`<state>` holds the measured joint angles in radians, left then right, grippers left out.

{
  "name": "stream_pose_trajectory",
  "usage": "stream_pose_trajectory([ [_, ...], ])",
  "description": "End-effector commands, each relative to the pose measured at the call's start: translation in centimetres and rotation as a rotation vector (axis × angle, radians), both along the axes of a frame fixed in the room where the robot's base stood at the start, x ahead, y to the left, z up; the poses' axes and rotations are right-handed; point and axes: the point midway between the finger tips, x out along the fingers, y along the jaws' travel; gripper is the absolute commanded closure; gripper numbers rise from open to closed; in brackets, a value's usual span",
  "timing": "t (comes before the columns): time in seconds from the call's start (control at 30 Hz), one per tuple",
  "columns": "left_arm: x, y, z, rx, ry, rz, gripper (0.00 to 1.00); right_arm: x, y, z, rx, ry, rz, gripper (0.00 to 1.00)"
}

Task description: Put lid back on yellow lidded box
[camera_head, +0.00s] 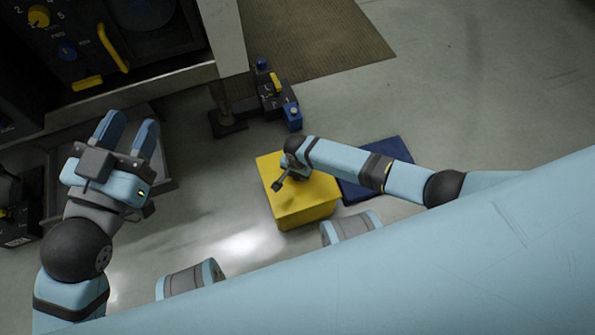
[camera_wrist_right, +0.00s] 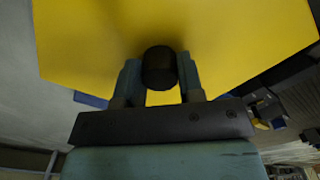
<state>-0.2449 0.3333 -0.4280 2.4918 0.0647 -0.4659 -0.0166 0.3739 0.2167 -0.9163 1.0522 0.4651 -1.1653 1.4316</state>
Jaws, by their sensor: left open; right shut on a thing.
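The yellow box (camera_head: 305,208) stands on the floor in the middle of the head view. My right gripper (camera_head: 290,176) is over its top, its fingers mostly hidden by my own wrist there. In the right wrist view, the right gripper (camera_wrist_right: 159,82) is shut on a black round knob (camera_wrist_right: 158,66). The knob stands against a broad yellow surface (camera_wrist_right: 90,40), apparently the lid. Whether the lid rests fully on the box or sits slightly off it, I cannot tell. My left gripper (camera_head: 127,134) is open and empty at the left, well away from the box.
A dark blue flat panel (camera_head: 395,152) lies right of the box. Small dark equipment with a blue block (camera_head: 292,117) stands behind the box. A machine with a yellow handle (camera_head: 113,48) fills the upper left. Bare floor (camera_head: 470,90) is clear at the right.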

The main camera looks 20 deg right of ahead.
Motion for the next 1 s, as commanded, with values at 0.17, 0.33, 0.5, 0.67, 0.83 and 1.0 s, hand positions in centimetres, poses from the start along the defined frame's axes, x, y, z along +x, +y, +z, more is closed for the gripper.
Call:
stream_pose_trajectory([
  [0.17,-0.06,0.09,0.0,0.003,0.001,-0.001,0.57,0.05,0.04,0.08,0.001,-0.001,0.0,0.96],
  [0.33,-0.04,0.05,0.31,0.001,0.0,0.0,0.57,0.03,0.09,0.12,0.001,0.0,-0.001,0.96],
  [0.5,-0.02,0.03,0.66,0.001,0.001,0.0,0.57,0.03,0.14,0.12,0.002,-0.001,0.0,0.96],
  [0.67,-0.02,0.02,0.7,0.001,0.001,0.0,0.57,0.06,0.08,0.03,0.001,-0.001,0.0,0.96],
  [0.83,-0.01,0.01,0.68,0.001,0.001,0.0,0.57,0.06,0.06,0.01,0.001,-0.001,0.0,0.96],
  [1.0,-0.01,0.01,0.68,0.001,0.001,0.0,0.57,0.07,0.07,0.02,0.001,-0.001,0.0,0.53],
])
